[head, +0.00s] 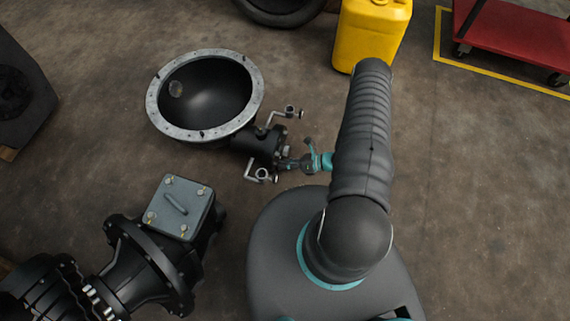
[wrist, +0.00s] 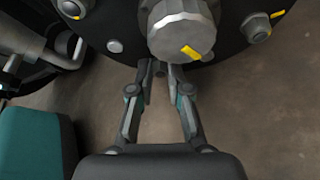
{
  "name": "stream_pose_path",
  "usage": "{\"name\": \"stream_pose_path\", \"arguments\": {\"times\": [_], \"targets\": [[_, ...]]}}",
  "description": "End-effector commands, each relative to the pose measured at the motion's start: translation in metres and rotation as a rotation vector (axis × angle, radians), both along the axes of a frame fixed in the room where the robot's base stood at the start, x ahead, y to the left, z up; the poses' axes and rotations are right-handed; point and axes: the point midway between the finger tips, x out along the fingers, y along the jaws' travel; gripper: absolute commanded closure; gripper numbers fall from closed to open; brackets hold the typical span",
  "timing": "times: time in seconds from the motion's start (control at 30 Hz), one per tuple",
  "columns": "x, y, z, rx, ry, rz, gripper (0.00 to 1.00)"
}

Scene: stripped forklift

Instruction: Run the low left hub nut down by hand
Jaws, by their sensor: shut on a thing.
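In the wrist view my gripper (wrist: 159,76) is nearly closed at the lower edge of a dark round hub (wrist: 225,42). Its fingertips are shut on a small part there, which I take to be the low left hub nut; the fingers hide most of it. Other nuts show around the hub: one at upper right (wrist: 259,27) with a yellow mark, one at upper left (wrist: 73,8). In the head view my gripper (head: 287,164) reaches left to the black hub (head: 258,146).
The hub joins a large bowl-shaped housing (head: 154,102) with a grey flange. A black axle unit (head: 140,262) with a grey plate (head: 180,208) lies at lower left. A yellow canister (head: 368,38) and a red cart (head: 515,35) stand behind. The floor at right is clear.

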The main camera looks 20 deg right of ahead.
Motion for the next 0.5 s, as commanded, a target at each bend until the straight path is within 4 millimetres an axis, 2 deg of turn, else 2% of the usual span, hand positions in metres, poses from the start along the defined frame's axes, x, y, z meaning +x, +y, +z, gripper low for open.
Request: {"name": "stream_pose_path", "arguments": {"times": [0.5], "targets": [[0.0027, -0.0021, -0.0093, 0.196, 0.266, 0.002, 1.00]]}}
